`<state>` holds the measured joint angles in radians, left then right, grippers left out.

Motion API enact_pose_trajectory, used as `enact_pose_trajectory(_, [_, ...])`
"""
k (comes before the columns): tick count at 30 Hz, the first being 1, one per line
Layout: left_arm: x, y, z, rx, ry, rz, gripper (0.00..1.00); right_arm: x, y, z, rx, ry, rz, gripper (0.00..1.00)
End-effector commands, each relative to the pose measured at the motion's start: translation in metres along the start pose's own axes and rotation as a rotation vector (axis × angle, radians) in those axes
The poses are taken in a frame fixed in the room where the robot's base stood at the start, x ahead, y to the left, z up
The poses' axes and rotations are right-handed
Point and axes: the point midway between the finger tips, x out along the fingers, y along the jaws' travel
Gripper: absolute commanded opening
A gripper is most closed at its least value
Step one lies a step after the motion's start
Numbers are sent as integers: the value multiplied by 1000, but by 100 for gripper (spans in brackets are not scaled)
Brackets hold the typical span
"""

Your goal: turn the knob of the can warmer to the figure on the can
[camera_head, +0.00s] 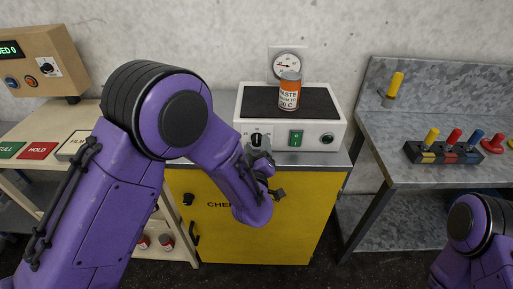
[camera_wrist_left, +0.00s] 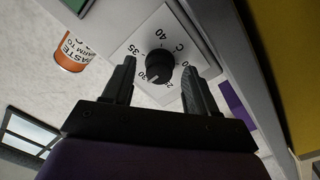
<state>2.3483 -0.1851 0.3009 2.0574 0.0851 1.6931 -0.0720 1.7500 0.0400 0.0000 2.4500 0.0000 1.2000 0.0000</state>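The can warmer (camera_head: 325,131) is a white box with a dark top on a yellow cabinet. An orange and white can (camera_head: 289,92) stands upright on it; its label reads "PASTE", but its figure is too small to read surely. The can also shows in the left wrist view (camera_wrist_left: 72,52). The black knob (camera_wrist_left: 159,66) sits on a numbered dial plate, its white mark toward the lower left, near the 30 to 25 side. My left gripper (camera_wrist_left: 157,72) is open, its fingers on either side of the knob with gaps visible. My right gripper is out of view.
A green switch (camera_head: 296,138) is right of the knob on the warmer's front. A gauge (camera_head: 287,64) hangs on the wall behind. A grey bench (camera_head: 440,174) with coloured pegs stands right.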

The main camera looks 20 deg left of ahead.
Motion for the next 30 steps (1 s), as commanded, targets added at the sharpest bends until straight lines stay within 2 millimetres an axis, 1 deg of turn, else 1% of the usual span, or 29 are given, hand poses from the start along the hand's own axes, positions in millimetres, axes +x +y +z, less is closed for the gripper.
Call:
enact_pose_trajectory(5, [0, 0, 0, -1, 1, 0, 58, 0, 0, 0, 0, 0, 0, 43])
enact_pose_trajectory(8, [-5, 0, 0, -1, 1, 1, 58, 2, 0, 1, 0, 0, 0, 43])
enact_pose_trajectory(11, [-22, -1, 2, 1, -1, 3, 58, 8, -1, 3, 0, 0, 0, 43])
enact_pose_trajectory(15, [-57, -2, 2, 2, 0, 4, 58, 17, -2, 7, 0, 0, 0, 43])
enact_pose_trajectory(18, [-79, -1, 2, 0, 0, 3, 58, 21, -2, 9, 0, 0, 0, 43])
enact_pose_trajectory(21, [-95, 0, 1, 0, 0, 2, 58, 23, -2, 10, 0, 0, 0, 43])
enact_pose_trajectory(24, [-103, 0, 1, 1, 1, 1, 58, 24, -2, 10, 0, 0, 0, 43])
enact_pose_trajectory(30, [-105, 0, 0, 0, 2, 0, 58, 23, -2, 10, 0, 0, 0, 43])
